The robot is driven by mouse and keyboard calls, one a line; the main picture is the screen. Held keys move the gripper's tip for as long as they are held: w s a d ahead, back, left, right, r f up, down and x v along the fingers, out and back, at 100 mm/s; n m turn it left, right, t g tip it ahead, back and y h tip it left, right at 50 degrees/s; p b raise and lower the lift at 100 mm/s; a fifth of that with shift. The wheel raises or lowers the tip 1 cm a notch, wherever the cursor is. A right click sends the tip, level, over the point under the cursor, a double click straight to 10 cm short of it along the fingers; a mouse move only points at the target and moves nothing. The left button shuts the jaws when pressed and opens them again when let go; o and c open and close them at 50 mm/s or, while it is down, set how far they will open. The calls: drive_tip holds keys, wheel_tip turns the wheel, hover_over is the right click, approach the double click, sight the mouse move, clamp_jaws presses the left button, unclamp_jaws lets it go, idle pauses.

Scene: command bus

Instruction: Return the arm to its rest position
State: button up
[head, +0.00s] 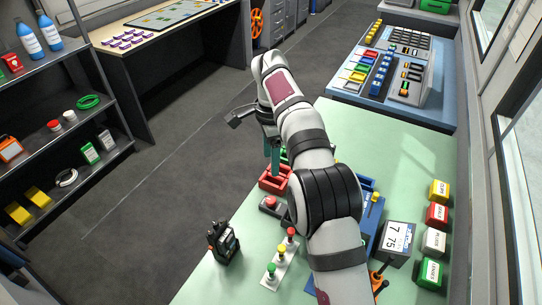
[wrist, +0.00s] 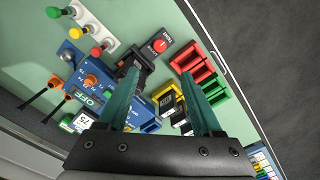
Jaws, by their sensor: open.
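My arm reaches out over the pale green table (head: 330,120). My gripper (head: 271,168) points down, with its teal fingers above or beside the red tray (head: 270,182); the arm hides part of this area in the head view. In the wrist view the fingers of my gripper (wrist: 160,76) stand apart with nothing held between them. The red and green trays (wrist: 188,64) lie beyond the right finger, and a red-knobbed box (wrist: 158,46) shows beyond the gap between the fingers.
A plate with red, yellow and green buttons (head: 280,252) and a black device (head: 223,243) stand near the table's left edge. A blue panel (wrist: 80,70) lies left of the fingers. Several coloured blocks (head: 437,214) line the right side. Shelves (head: 50,130) stand at left.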

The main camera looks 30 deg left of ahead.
idle(0.3)
drive_tip(key=s+d+r+n, duration=0.1)
drive_tip(key=s+d+r, duration=0.2)
drive_tip(key=d, duration=0.4)
drive_tip(key=s+d+r+y, duration=0.1)
drive_tip(key=s+d+r, duration=0.2)
drive_tip(key=d, duration=0.5)
drive_tip(key=s+d+r+n, duration=0.1)
drive_tip(key=s+d+r, duration=0.3)
drive_tip(key=d, duration=0.3)
drive_tip(key=s+d+f, duration=0.3)
drive_tip(key=s+d, duration=0.1)
drive_tip(key=s, duration=0.5)
drive_tip(key=s+d+f+n, duration=0.1)
drive_tip(key=s+d+f, duration=0.3)
drive_tip(key=s, duration=0.6)
drive_tip(key=shift+d+n+y, duration=0.3)
drive_tip(key=shift+d+y, duration=0.1)
drive_tip(key=shift+d, duration=0.15)
